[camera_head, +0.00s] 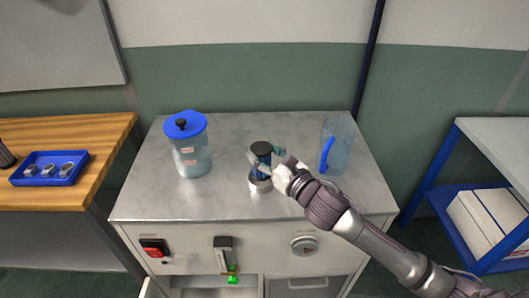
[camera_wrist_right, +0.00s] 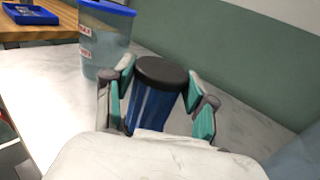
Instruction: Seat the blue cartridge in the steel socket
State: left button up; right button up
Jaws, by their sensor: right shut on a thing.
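The blue cartridge (camera_head: 264,159) has a black cap and stands upright at the middle of the marble-topped counter. The steel socket (camera_head: 260,185) is a short silver ring directly below it. The cartridge's lower end is at the socket's top; I cannot tell whether it is inside or just above. My right gripper (camera_head: 268,157) comes in from the right and is shut on the cartridge. In the right wrist view the teal-padded fingers sit on both sides of the blue cartridge (camera_wrist_right: 153,104); the socket is hidden there. My left gripper is not in view.
A blue-lidded jar (camera_head: 192,155) stands left on the counter (camera_head: 225,203). A clear pitcher with a blue handle (camera_head: 337,147) stands right, close behind my right arm. A red switch (camera_head: 154,249), a green-lit device (camera_head: 227,257) and a round dial (camera_head: 305,245) are on the front panel.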

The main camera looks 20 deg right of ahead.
jog(key=shift+f+b, duration=1.1)
jog(key=shift+f, duration=0.55)
dwell(0.7)
jog(key=o, duration=1.3)
jog(key=shift+c, duration=0.2)
jog(key=shift+r, duration=0.1)
jog(key=shift+r+p, duration=4.45)
jog(key=shift+p, duration=0.25)
